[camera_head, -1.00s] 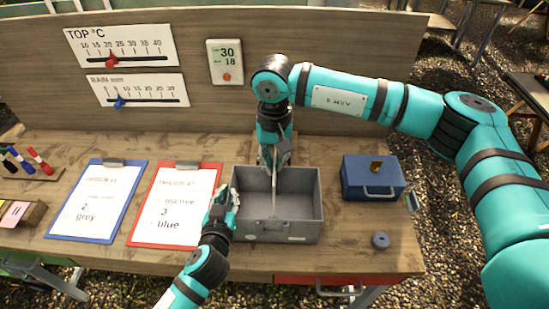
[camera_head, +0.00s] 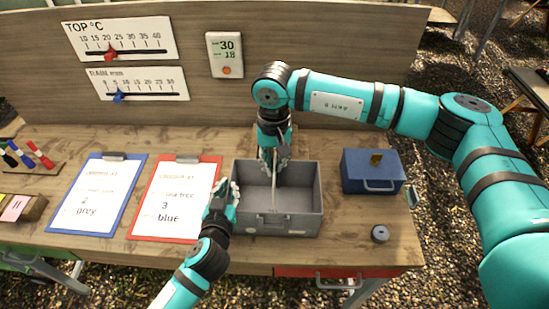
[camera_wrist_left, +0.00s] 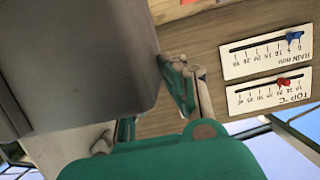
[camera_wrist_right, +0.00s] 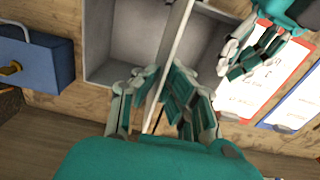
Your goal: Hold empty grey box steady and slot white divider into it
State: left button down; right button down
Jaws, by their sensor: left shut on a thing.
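The grey box (camera_head: 303,223) stands on the table and also fills the left of the left wrist view (camera_wrist_left: 85,60). My left gripper (camera_head: 229,197) is shut on the box's left wall near the front corner. The white divider (camera_head: 273,195) stands upright inside the box, running front to back near its middle. In the right wrist view the divider (camera_wrist_right: 178,38) passes between the fingers of my right gripper (camera_wrist_right: 160,82). These fingers are spread to either side of it, and the gripper looks open. How deep the divider's lower edge sits is hidden.
A blue case (camera_head: 372,172) stands right of the box, with a small grey roll (camera_head: 380,233) in front of it. Red (camera_head: 175,199) and blue (camera_head: 97,195) clipboards lie to the left. A wooden panel (camera_head: 330,60) closes off the back.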

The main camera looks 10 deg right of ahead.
jog(key=shift+f, duration=0.25)
jog(key=shift+f, duration=1.45)
jog(key=shift+f, duration=1.3)
jog(key=c, duration=1.4)
grip_release()
jog(key=shift+r, duration=0.15)
notch_tip(320, 180, up, 12)
jog(key=shift+f, duration=0.1)
